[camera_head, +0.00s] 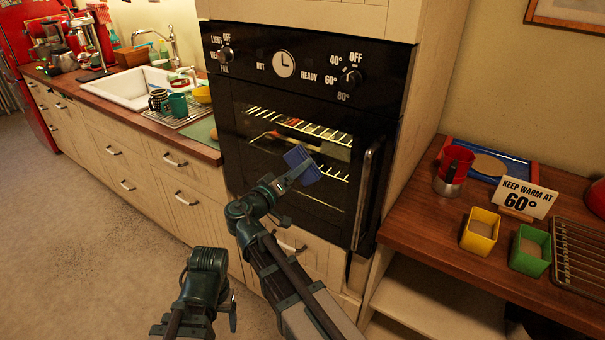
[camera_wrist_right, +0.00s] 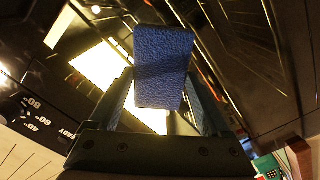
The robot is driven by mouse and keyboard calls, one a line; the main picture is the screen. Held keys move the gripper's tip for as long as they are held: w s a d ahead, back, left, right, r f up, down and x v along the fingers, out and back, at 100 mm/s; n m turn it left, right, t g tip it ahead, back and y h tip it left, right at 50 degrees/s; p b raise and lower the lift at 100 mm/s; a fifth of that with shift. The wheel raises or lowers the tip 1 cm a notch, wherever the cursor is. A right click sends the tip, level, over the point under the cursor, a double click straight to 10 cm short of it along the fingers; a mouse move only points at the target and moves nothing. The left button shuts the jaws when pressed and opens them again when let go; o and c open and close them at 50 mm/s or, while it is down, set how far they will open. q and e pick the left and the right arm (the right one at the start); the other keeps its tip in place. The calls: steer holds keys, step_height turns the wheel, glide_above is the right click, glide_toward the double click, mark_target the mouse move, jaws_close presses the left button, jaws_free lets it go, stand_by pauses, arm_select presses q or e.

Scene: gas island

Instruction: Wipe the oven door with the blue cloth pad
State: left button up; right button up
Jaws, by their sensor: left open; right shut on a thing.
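The black oven door (camera_head: 345,205) is closed on the built-in oven, with racks showing through its glass and a vertical handle (camera_head: 364,190) at its right side. My right gripper (camera_head: 294,174) is shut on the blue cloth pad (camera_head: 303,165) in front of the door glass. The pad also shows between the fingers in the right wrist view (camera_wrist_right: 163,68). I cannot tell whether the pad touches the glass. My left gripper (camera_head: 232,308) is open and empty, low over the floor in front of the drawers.
The oven's control panel (camera_head: 300,65) with knobs is above the door. A sink counter is at left.

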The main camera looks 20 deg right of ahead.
steer(key=shift+w+a, duration=0.35)
steer(key=shift+w, duration=0.05)
